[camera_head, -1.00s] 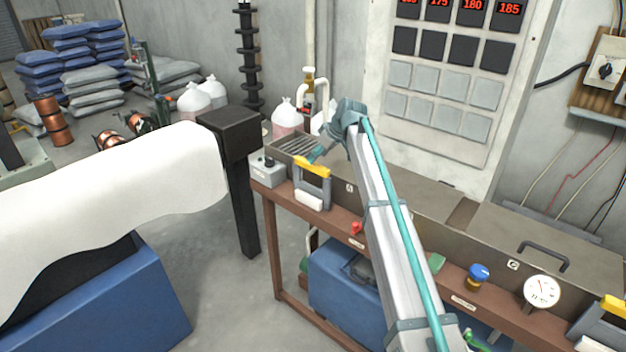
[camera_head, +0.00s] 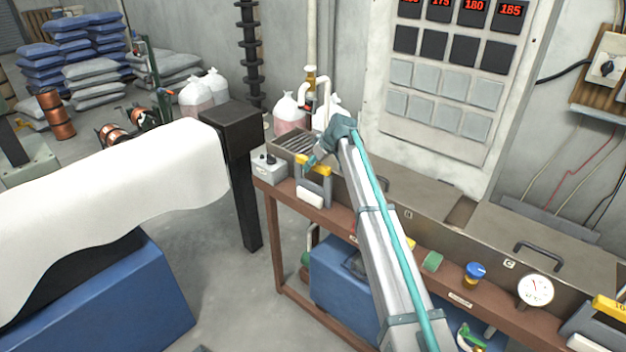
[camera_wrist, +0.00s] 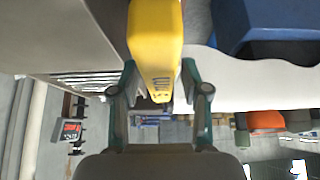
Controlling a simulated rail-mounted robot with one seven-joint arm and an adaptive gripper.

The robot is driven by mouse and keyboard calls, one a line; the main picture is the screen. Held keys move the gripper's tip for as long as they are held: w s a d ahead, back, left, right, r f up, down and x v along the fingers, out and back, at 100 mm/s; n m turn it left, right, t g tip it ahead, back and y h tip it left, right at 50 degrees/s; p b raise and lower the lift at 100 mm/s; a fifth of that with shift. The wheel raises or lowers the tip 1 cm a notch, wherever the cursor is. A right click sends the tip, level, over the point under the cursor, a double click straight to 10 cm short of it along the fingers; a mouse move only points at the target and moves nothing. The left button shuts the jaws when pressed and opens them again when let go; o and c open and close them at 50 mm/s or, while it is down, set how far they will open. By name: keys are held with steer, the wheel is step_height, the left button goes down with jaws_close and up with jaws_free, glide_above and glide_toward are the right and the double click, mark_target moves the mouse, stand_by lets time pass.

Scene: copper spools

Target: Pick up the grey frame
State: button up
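The grey frame (camera_head: 328,188) stands on the front ledge of the brown bench, with a yellow bar (camera_head: 314,164) across its top and a white block at its base. My gripper (camera_head: 311,163) is at the yellow bar, coming from above and behind. In the wrist view, my gripper (camera_wrist: 158,80) is open, with its two teal fingers on either side of the yellow bar (camera_wrist: 156,40). A narrow gap shows beside the bar, at least on the right. Most of the grey part is hidden in the wrist view.
A grey control box (camera_head: 268,170) stands just left of the frame. A slatted metal trough (camera_head: 293,143) lies behind it. A second yellow-topped grey frame (camera_head: 609,309) is at the far right. A gauge (camera_head: 535,289) and blue knob (camera_head: 475,273) sit along the ledge.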

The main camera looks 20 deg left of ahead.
jaws_close()
steer(key=shift+r, duration=0.1)
steer(key=shift+r, duration=0.6)
steer(key=s+d+r+p, duration=0.3)
steer(key=s+d+r, duration=0.3)
steer(key=s+r, duration=0.5)
steer(key=shift+s+d+r, duration=0.35)
steer(key=shift+s+d, duration=0.05)
steer(key=shift+s, duration=0.2)
steer(key=shift+r, duration=0.1)
